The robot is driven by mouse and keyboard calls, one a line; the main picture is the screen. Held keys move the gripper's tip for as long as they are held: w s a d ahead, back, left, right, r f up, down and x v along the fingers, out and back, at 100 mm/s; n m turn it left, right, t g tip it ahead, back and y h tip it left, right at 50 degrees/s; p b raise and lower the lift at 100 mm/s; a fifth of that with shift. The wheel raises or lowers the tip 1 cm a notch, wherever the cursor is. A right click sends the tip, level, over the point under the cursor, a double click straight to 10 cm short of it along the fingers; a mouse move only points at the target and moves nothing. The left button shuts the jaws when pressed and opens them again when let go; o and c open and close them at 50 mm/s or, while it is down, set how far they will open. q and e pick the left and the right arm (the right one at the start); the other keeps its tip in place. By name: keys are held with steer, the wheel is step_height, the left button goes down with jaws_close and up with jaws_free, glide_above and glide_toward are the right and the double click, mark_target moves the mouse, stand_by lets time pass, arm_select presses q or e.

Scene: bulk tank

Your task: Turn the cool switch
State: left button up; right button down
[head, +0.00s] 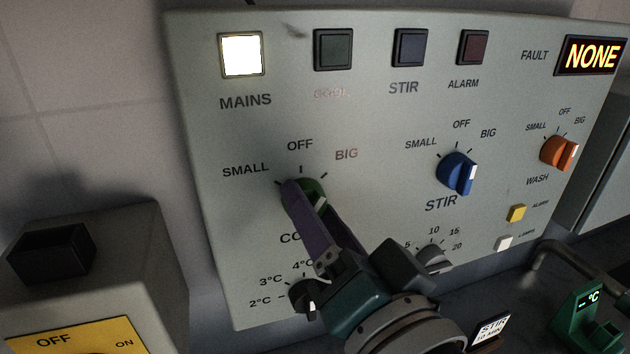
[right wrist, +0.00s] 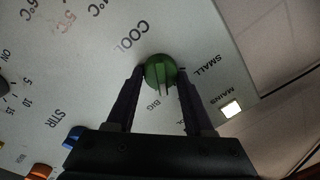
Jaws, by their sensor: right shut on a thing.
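The cool switch is a green rotary knob (head: 318,190) on the grey control panel (head: 380,130), with SMALL, OFF and BIG printed around it. My right gripper (head: 300,195) is shut on this knob and covers most of it in the head view. In the right wrist view the green knob (right wrist: 160,71) sits between the two dark fingers of my right gripper (right wrist: 161,76), one on each side. Which mark the knob points to is hard to tell. My left gripper is not in view.
A blue STIR knob (head: 457,173) and an orange WASH knob (head: 559,152) are to the right. The MAINS lamp (head: 241,55) is lit white; the cool lamp (head: 333,49) is dark. The fault display (head: 591,56) reads NONE. A switch box (head: 110,240) stands at lower left.

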steer(key=m, duration=0.3)
steer(key=shift+f+b, duration=0.1)
steer(key=shift+b, duration=0.3)
steer(key=shift+m, duration=0.4)
steer(key=shift+c, duration=1.4)
jaws_free()
